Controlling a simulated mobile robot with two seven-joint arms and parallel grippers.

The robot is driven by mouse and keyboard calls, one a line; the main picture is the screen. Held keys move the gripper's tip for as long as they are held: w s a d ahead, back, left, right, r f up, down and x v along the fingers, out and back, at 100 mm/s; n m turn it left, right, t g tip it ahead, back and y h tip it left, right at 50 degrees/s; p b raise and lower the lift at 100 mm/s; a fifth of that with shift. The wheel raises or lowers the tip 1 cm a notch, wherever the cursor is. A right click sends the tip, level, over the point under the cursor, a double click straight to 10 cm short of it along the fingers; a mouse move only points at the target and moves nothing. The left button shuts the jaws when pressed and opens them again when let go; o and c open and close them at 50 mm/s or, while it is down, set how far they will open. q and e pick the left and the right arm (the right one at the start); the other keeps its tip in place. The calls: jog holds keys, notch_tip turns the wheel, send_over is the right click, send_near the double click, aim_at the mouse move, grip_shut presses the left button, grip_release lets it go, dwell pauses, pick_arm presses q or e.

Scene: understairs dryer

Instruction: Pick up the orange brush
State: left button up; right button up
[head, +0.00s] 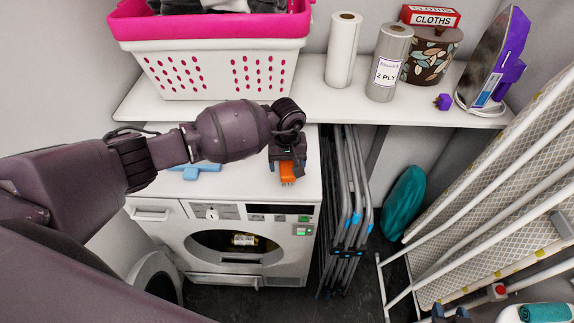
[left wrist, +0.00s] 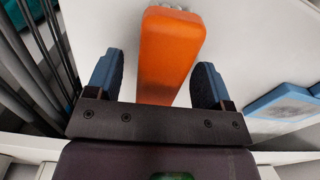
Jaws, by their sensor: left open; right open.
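The orange brush (head: 288,173) lies on the white top of the dryer (head: 245,185), near its right side. My left gripper (head: 287,160) is over it in the head view and hides part of it. In the left wrist view the brush (left wrist: 172,50) runs between the two open, blue-padded fingers of my left gripper (left wrist: 153,82), with a gap on each side. The fingers do not grip it.
A light blue item (head: 197,171) lies left of the brush, partly behind my arm. A shelf (head: 300,103) above bears a pink and white basket (head: 215,70) and paper rolls (head: 343,50). A folded rack (head: 347,200) stands right of the dryer, and an ironing board (head: 500,180) leans farther right.

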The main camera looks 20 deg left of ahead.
pick_arm(q)
jog(key=c, duration=1)
pick_arm(e)
jog(key=shift+s+f, duration=0.25)
jog(key=shift+s, duration=0.25)
pick_arm(q)
jog(key=shift+r, duration=0.6)
jog(key=shift+c, duration=0.2)
notch_tip(320, 180, up, 19)
jog(key=b, duration=0.1)
pick_arm(e)
jog(key=shift+f, duration=0.85)
jog(key=shift+r, duration=0.1)
